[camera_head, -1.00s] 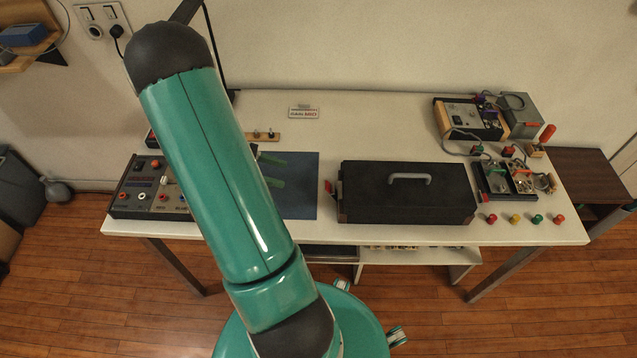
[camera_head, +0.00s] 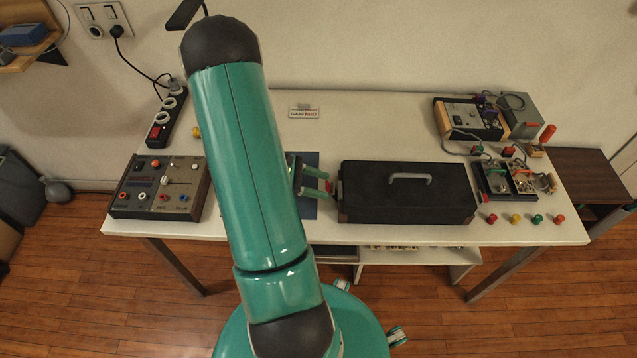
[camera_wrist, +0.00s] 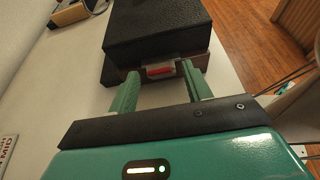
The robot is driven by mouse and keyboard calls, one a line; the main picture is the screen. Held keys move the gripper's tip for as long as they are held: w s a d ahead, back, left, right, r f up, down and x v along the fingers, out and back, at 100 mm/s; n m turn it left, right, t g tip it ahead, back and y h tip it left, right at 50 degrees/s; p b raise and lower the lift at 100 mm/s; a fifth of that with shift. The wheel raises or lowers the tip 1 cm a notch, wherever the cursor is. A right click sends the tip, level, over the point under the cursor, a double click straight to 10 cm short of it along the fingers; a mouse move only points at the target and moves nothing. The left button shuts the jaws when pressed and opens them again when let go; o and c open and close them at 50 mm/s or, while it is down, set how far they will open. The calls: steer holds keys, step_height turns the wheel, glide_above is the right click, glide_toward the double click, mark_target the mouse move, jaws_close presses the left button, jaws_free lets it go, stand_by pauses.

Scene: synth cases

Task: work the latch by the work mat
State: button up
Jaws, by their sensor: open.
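A black case (camera_head: 400,195) with a grey handle stands on the table to the right of the blue work mat (camera_head: 309,212). My arm hides most of the mat. The red latch (camera_head: 331,187) is on the case's left end; in the wrist view the latch (camera_wrist: 160,71) shows as a red tab on a metal plate. My gripper (camera_head: 327,183) is open at that end of the case. In the wrist view its two green fingertips (camera_wrist: 160,76) are on either side of the latch. I cannot tell whether they touch it.
A control box with knobs (camera_head: 158,188) and a power strip (camera_head: 167,118) stand on the left. Electronics boxes (camera_head: 467,118) and several coloured knobs fill the right end. A small sign (camera_head: 304,112) stands at the back. The table behind the case is clear.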

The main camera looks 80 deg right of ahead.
mark_target(328, 186)
steer(key=c, duration=1)
steer(key=shift+s+d+r+t+y, duration=0.15)
steer(key=shift+s+r+t+y, duration=0.15)
steer(key=shift+s+r+t, duration=0.35)
steer(key=shift+s+d+r+t, duration=0.1)
steer(key=shift+s+t, duration=0.25)
steer(key=shift+t, duration=0.45)
steer(key=shift+s+d+t, duration=0.1)
steer(key=shift+s+t, duration=0.2)
steer(key=shift+t, duration=0.45)
steer(key=o, duration=1)
steer(key=v, duration=1.4)
steer(key=shift+d, duration=0.2)
